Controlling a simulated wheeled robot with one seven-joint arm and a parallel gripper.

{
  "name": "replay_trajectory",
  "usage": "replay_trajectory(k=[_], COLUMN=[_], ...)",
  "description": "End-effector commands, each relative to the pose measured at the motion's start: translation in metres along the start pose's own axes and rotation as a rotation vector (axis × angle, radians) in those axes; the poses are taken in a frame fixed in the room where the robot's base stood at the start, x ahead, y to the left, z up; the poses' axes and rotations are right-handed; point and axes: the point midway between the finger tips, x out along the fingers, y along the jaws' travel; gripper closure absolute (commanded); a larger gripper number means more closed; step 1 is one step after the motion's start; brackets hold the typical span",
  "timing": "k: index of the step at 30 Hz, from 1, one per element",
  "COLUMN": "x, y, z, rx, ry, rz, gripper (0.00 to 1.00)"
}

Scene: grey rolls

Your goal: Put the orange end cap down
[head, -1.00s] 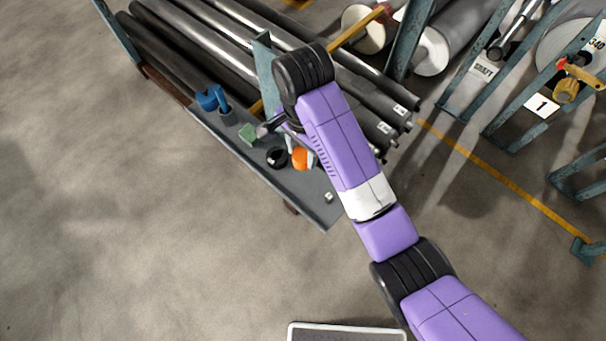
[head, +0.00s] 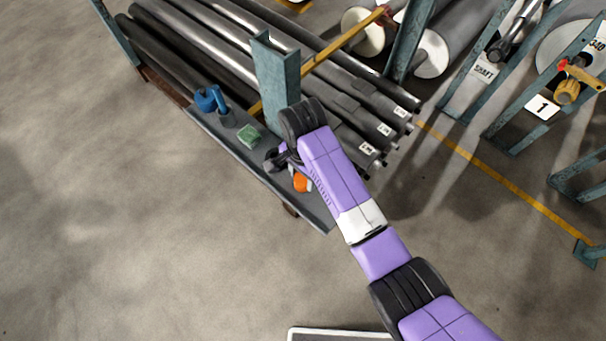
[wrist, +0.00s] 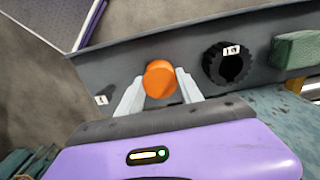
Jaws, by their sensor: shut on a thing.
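The orange end cap (wrist: 160,79) is between the two pale fingers of my gripper (wrist: 158,88) in the wrist view, which are shut on it. In the head view the orange end cap (head: 301,183) shows beside my purple arm, over the near end of the grey shelf (head: 318,212). My gripper (head: 299,172) is partly hidden by the arm there. I cannot tell whether the cap touches the shelf surface.
A black ring (wrist: 211,64) with a white label lies to the right of the cap in the wrist view. A green block (head: 249,135), a grey cup (head: 228,118) and a blue object (head: 207,99) stand farther along the shelf. Long grey rolls (head: 345,75) and a teal post (head: 275,75) are beside it.

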Motion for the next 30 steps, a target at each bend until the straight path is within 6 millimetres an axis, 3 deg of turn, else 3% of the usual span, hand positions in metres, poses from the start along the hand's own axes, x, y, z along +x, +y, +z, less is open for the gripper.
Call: replay_trajectory(k=[6,7,9,10,22,26,30], x=[0.001,0.000,0.000,0.000,-0.006,-0.023,-0.052], y=[0.000,0.000,0.000,0.000,-0.001,-0.002,-0.002], z=[0.000,0.000,0.000,0.000,0.000,-0.001,-0.001], rx=[0.000,0.000,0.000,0.000,0.000,0.000,-0.001], ry=[0.000,0.000,0.000,0.000,0.001,0.002,0.003], rz=[0.000,0.000,-0.001,0.000,-0.003,-0.005,-0.006], gripper=[0.83,0.51,0.38,0.35,0.35,0.35,0.35])
